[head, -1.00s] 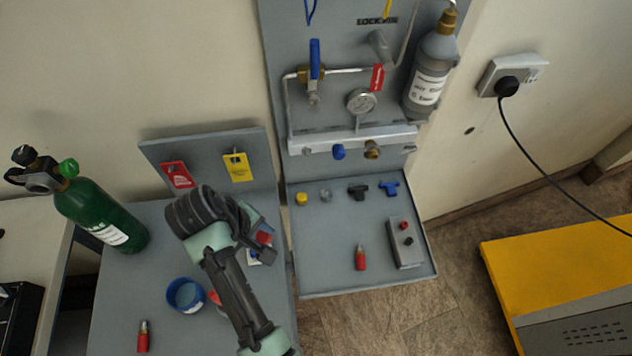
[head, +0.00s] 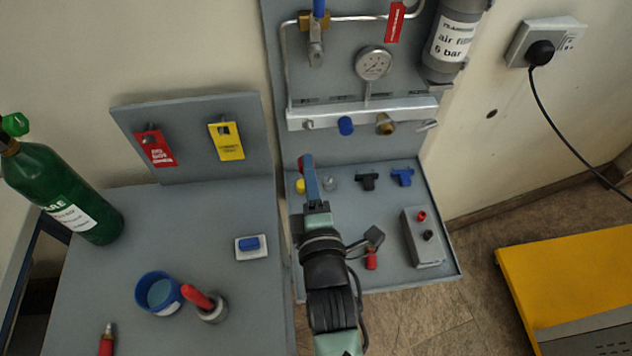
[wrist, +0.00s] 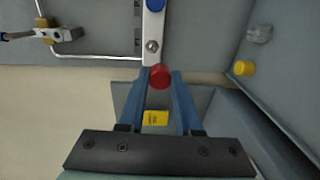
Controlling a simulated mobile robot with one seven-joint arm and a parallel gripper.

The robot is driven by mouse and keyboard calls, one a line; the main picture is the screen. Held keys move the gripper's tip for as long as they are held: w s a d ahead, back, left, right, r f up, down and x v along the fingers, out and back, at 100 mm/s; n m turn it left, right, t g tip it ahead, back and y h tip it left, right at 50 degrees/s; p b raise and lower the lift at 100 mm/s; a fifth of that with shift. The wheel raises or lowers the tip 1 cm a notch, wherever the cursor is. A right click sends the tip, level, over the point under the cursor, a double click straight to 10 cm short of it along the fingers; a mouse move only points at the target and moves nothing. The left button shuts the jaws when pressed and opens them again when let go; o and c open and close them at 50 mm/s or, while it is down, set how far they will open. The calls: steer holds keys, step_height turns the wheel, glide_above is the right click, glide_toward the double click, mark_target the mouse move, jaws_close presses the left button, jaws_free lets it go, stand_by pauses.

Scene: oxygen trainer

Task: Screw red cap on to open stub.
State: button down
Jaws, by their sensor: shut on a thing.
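The red cap (wrist: 160,76) is held between the blue fingertips of my gripper (wrist: 160,80) in the wrist view. In the head view the cap (head: 301,162) shows at the tip of my gripper (head: 307,170). A silver manifold bar (head: 365,114) crosses the upright panel. At its left end is a small uncapped metal stub (head: 308,125), also in the wrist view (wrist: 152,46) just above the cap. The cap is apart from the stub in the picture, below it in the head view. The exact gap in depth is unclear.
Beside the stub on the bar are a blue cap (head: 345,126) and a brass fitting (head: 385,124). Below, the tray holds a yellow cap (head: 300,186), black and blue tees and a grey box (head: 421,237). A gauge (head: 373,63) stands above the bar.

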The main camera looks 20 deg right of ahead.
mark_target(310, 129)
steer(key=shift+s+d+r+t+h, duration=0.3)
steer(key=shift+s+d+r+t, duration=0.1)
steer(key=shift+s+d, duration=0.1)
steer(key=shift+b+x, duration=1.4)
steer(key=shift+x, duration=1.55)
steer(key=shift+b+x, duration=0.75)
steer(key=shift+x, duration=0.1)
steer(key=shift+f, duration=0.1)
steer(key=shift+m+p, duration=0.4)
steer(key=shift+m, duration=1.5)
steer(key=shift+m+p, duration=0.3)
steer(key=shift+m, duration=0.5)
steer(key=shift+f+m, duration=0.1)
steer(key=shift+m, duration=0.8)
